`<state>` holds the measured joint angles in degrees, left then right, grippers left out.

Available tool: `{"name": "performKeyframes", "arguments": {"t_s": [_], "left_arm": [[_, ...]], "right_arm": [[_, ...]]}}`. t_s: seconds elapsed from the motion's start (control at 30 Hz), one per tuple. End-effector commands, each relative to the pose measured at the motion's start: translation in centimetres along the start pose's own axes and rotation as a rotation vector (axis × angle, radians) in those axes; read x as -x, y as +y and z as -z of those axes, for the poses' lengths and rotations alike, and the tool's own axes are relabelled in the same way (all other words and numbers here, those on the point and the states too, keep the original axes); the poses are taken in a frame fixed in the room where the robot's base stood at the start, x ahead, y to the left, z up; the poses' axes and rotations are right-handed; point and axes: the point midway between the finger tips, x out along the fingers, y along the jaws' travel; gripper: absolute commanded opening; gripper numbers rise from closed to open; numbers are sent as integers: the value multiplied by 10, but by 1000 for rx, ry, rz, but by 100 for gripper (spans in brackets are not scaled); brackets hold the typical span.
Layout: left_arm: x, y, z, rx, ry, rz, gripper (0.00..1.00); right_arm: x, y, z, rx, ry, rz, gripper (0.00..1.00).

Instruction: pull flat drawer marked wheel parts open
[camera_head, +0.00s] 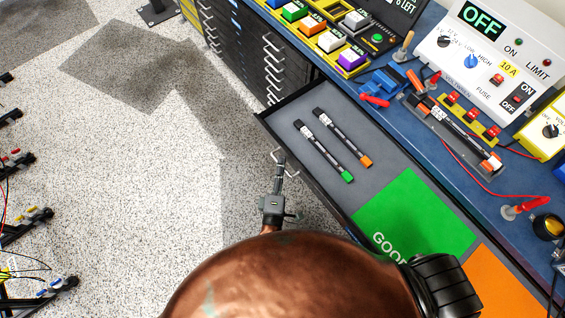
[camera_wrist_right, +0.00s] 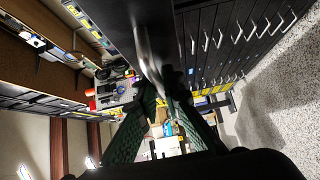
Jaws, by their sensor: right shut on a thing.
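A flat drawer (camera_head: 285,115) stands pulled out from under the blue workbench. Its grey floor holds two dark pen-like tools, one with a green end (camera_head: 322,150) and one with an orange end (camera_head: 342,137). A green panel marked "GOOD" (camera_head: 415,215) and an orange panel lie nearer me. No "wheel parts" label is readable. My right gripper (camera_head: 281,160) is shut on the drawer's metal handle (camera_head: 291,168) at its front. In the right wrist view the bar-like handle (camera_wrist_right: 149,62) runs between the green fingers (camera_wrist_right: 160,88). My left gripper is not in view.
A cabinet of black drawers with metal handles (camera_head: 272,65) stands beyond the open drawer. The bench top carries a power unit marked "OFF" (camera_head: 485,50), coloured blocks (camera_head: 330,40) and red leads. Speckled floor (camera_head: 150,200) lies clear to the left; stands line the far left edge.

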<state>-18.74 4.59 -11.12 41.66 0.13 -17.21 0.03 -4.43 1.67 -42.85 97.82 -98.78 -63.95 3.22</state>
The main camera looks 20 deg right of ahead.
Motion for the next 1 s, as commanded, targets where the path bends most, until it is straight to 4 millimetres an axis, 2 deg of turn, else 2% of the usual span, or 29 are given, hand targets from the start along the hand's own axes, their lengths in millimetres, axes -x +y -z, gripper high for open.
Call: {"name": "performKeyframes", "arguments": {"t_s": [0.1, 0.13, 0.4, 0.57, 0.73, 1.0], "left_arm": [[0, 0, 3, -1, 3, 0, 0], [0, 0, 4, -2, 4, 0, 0], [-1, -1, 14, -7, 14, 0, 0], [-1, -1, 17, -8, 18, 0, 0], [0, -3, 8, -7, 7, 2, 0], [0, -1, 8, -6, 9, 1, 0]], "right_arm": [[0, -1, 0, 0, 0, 1, 0], [0, -1, 0, 0, 0, 2, 9], [0, 0, 0, 0, 0, 1, 26], [0, 0, 0, 0, 0, 1, 26], [5, -1, 0, 0, 0, 1, 26], [47, -1, 0, 0, 0, 3, 26]]}}
